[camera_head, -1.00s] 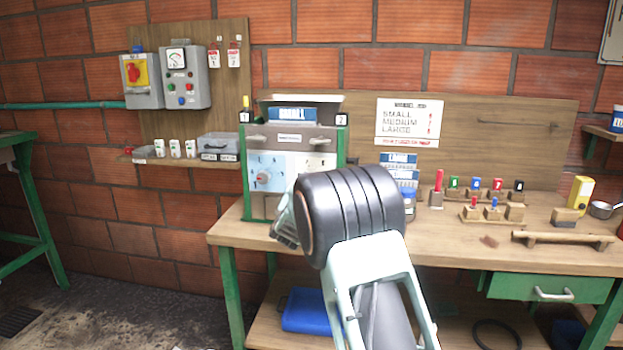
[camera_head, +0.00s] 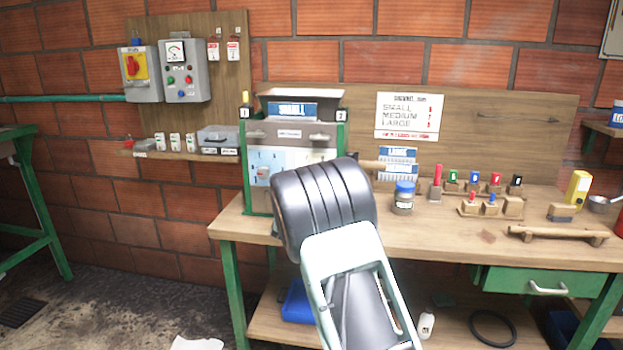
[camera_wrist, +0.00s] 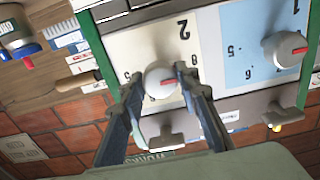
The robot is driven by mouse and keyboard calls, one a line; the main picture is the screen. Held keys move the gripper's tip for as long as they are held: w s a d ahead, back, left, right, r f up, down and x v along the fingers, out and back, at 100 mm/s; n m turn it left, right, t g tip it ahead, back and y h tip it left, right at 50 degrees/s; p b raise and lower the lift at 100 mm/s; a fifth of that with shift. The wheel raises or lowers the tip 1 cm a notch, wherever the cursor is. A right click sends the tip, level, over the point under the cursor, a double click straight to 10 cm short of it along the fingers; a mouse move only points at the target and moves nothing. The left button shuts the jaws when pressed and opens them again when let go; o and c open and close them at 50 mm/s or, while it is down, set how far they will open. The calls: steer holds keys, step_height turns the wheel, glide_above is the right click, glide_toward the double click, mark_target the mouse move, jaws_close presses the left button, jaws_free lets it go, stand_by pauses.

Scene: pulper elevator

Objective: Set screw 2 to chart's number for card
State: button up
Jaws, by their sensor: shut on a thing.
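In the wrist view, my gripper (camera_wrist: 158,82) has its fingers on either side of the white round knob (camera_wrist: 156,76) of screw 2, shut on it. Some dial numbers are hidden. In the head view, my arm covers the gripper and this knob. A blue card (camera_head: 291,110) reading SMALL is on top of the machine (camera_head: 256,135). The white chart (camera_head: 408,116) on the back board lists SMALL, MEDIUM, LARGE with red numbers too small to read.
The blue panel (camera_wrist: 245,45) beside it carries another knob (camera_wrist: 284,49) with a red mark. Below the panels in the wrist view are T-shaped handles (camera_wrist: 167,137). A blue-lidded jar (camera_head: 403,198) and several colored pieces stand on the bench (camera_head: 440,235) to the right.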

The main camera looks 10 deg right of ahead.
steer(key=o, duration=1.2)
steer(key=shift+c, duration=0.2)
steer(key=shift+s, duration=0.1)
steer(key=v, duration=1.2)
steer(key=shift+r, duration=0.1)
